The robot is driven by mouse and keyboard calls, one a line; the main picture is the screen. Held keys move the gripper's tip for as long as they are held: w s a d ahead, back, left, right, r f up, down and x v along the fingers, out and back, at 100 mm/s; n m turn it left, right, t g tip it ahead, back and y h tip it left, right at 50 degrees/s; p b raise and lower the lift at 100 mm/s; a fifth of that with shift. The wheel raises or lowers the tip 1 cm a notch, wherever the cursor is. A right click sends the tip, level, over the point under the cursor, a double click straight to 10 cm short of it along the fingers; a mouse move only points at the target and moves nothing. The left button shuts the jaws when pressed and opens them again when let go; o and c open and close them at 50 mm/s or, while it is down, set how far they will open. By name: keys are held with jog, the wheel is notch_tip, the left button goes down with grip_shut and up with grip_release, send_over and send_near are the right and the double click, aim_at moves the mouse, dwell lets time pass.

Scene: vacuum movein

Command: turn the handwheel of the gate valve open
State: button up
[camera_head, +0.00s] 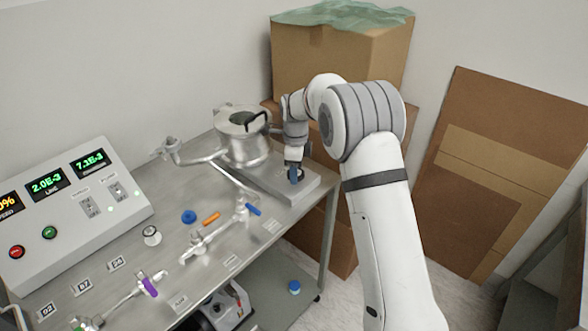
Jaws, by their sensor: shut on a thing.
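My gripper (294,172) points down at the right end of a flat grey metal body, which looks like the gate valve (303,190), at the back right of the steel bench. A small blue part shows between or at the fingertips. The gripper is shut on what appears to be the handwheel there. The wheel is mostly hidden by the fingers, so its turn angle cannot be told. The body joins the base of a silver chamber (243,146) with a dark handle on its lid.
A sloped control panel (75,215) with green and orange readouts stands at the left. Pipework with a blue lever (253,209) and a purple lever (149,286) crosses the bench front. Cardboard boxes (335,65) stand close behind the arm. A blue cap (189,216) and orange piece (211,219) lie loose.

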jog(key=shift+r, duration=0.1)
jog(key=shift+c, duration=0.8)
jog(key=shift+w, duration=0.1)
